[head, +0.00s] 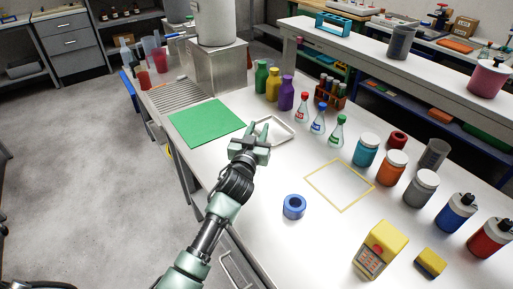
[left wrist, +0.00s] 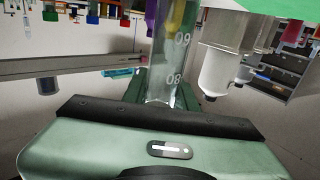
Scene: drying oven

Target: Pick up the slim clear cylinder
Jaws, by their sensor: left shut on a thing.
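The slim clear cylinder (left wrist: 168,64) with white printed marks stands between my left fingers in the left wrist view. It reaches up out of the top of that picture. My left gripper (head: 255,133) is shut on it, above the bench beside the green mat. In the head view the cylinder is not clearly made out at the gripper. My right gripper is not in view.
A metal tray (head: 292,141) lies just beyond the left gripper, and a green mat (head: 205,122) lies to its left. Coloured bottles (head: 286,94) and small flasks (head: 318,119) stand behind. A blue ring (head: 293,212) and a yellow device (head: 381,253) are nearer.

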